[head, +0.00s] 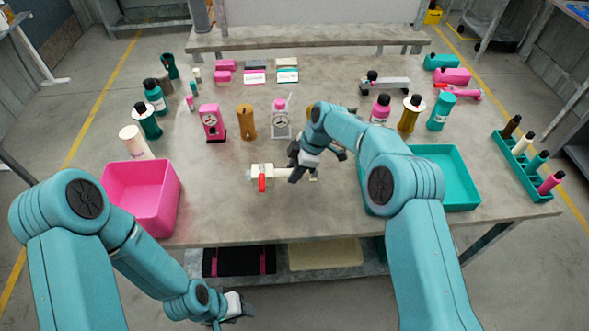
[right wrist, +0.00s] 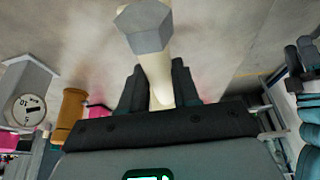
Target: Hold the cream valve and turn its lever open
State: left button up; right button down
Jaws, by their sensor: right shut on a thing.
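The cream valve (head: 255,172) is near the middle front of the table, with its red lever (head: 262,184) pointing toward the front edge. My right gripper (head: 297,172) is at the valve's right part and hides some of it. In the right wrist view, the gripper's dark fingers (right wrist: 158,88) are shut on the cream pipe of the valve (right wrist: 157,72), with a grey hexagonal end (right wrist: 145,30) beyond them. The lever does not show there. My left gripper (head: 238,308) hangs low in front of the table, away from the valve; its jaws are too small to read.
A pink bin (head: 142,196) stands at the left front and a teal bin (head: 448,178) at the right. Bottles, gauges and small boxes fill the back. A teal rack (head: 527,168) with bottles is at the right edge. The table around the valve's left is clear.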

jog(key=shift+f+b, duration=0.55)
jog(key=shift+f, duration=0.05)
jog(key=shift+f+b, duration=1.95)
jog(key=shift+f, duration=0.25)
jog(key=shift+r, duration=0.1)
